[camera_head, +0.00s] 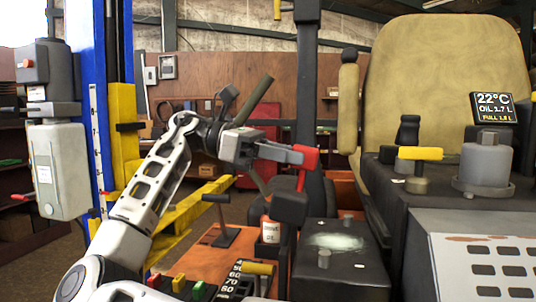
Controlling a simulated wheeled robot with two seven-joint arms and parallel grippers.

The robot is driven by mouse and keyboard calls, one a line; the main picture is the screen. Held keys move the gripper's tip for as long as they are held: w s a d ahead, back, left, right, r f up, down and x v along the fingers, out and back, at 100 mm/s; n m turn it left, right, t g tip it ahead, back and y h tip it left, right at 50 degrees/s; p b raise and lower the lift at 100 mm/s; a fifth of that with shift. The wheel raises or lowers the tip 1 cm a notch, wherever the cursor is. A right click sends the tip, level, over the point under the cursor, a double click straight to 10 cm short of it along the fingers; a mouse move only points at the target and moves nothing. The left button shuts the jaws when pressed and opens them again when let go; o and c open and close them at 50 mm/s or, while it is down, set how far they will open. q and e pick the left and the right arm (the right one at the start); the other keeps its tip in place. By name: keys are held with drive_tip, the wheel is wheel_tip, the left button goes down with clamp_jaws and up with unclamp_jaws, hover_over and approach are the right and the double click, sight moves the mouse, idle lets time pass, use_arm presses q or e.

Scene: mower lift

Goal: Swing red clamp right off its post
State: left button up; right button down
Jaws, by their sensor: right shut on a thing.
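The red clamp (306,165) is a bent red piece beside a dark upright post (307,70), in the middle of the head view. The clamp's lower end runs down to a dark block (290,207). I cannot tell how firmly it sits against the post.
A tan seat (433,80) and a dark console with a yellow-handled lever (420,154) stand to the right. A blue column (86,60) with a grey box (58,170) stands at left. A black lever (222,215) rises from the orange deck below my arm.

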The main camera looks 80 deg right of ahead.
drive_tip(key=shift+w, duration=0.1)
idle(0.4)
drive_tip(key=c, duration=1.1)
unclamp_jaws()
